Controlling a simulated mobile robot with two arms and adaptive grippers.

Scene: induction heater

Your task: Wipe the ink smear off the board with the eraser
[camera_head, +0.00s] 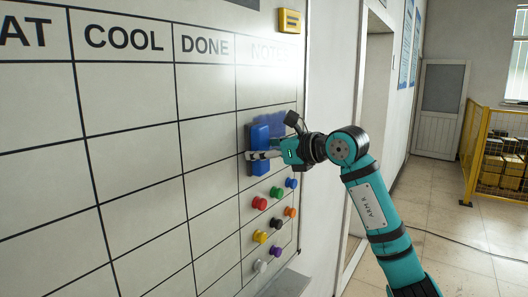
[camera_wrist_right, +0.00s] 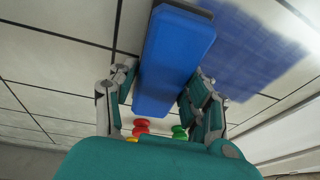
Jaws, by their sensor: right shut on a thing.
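The whiteboard (camera_head: 130,95) carries a printed grid with the headings COOL and DONE, and a fainter one at the right. The blue eraser (camera_head: 259,140) is upright at the board's right column. My right gripper (camera_head: 266,155) is shut on it; in the right wrist view the fingers lie on both sides of the eraser (camera_wrist_right: 174,65). A blue ink smear (camera_head: 273,120) shows beside and behind the eraser, and as a wide streaky patch right of it in the right wrist view (camera_wrist_right: 250,55). Whether the eraser touches the board is unclear. My left gripper is out of view.
Several coloured magnets (camera_head: 259,203) sit on the board just below the eraser. A yellow holder (camera_head: 290,21) is at the board's top right. A small ledge (camera_head: 288,284) juts out at the bottom. A doorway lies right of the board; a yellow fenced cage (camera_head: 500,165) stands farther back.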

